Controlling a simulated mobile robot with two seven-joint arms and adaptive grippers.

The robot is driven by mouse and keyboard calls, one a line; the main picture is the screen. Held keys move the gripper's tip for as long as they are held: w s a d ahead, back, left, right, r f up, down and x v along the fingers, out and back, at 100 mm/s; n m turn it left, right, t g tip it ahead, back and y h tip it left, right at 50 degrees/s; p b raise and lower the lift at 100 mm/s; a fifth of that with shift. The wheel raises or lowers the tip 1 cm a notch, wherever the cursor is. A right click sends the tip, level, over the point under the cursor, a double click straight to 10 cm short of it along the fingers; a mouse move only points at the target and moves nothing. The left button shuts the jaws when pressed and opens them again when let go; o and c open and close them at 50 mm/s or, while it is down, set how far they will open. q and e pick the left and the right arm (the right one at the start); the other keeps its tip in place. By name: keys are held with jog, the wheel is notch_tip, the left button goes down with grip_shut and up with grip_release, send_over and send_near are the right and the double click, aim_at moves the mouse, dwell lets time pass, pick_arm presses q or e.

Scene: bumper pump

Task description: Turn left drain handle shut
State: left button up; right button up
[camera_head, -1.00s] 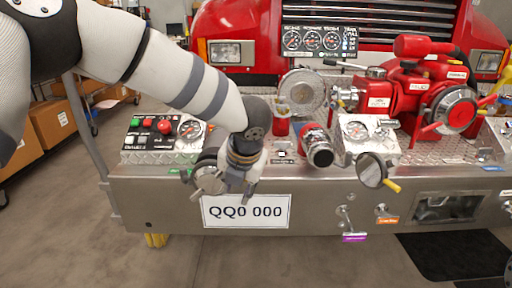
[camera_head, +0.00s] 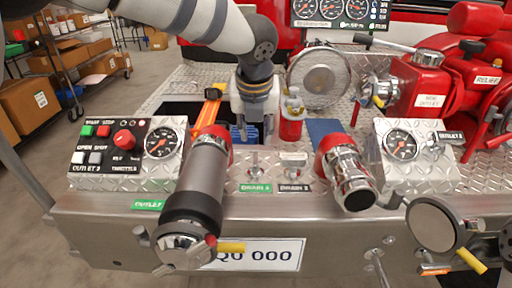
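Two small metal drain handles stand on the tread-plate bumper top. The left drain handle (camera_head: 254,166) is upright behind a green drain label (camera_head: 255,188). The other drain handle (camera_head: 293,167) is to its right, behind a black label. My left gripper (camera_head: 253,136) points down just behind the left drain handle, above the dark opening in the deck. It appears apart from the handle. Its fingertips are small and partly unclear, so I cannot tell whether it is open. My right gripper is not in view.
A large grey capped outlet pipe (camera_head: 203,180) stands close on the left, with a control panel (camera_head: 128,146) beyond it. A red and chrome outlet (camera_head: 344,175) is on the right. A red cylinder (camera_head: 290,122) stands right beside my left gripper.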

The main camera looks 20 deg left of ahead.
aim_at(256, 158)
pick_arm(q)
jog(key=x, duration=0.6)
jog(key=b+x, duration=0.1)
jog(key=x, duration=0.3)
jog(key=shift+s+f, duration=0.1)
jog(key=shift+s, duration=0.2)
jog(key=shift+w+f, duration=0.25)
jog(key=shift+f, duration=0.05)
grip_shut()
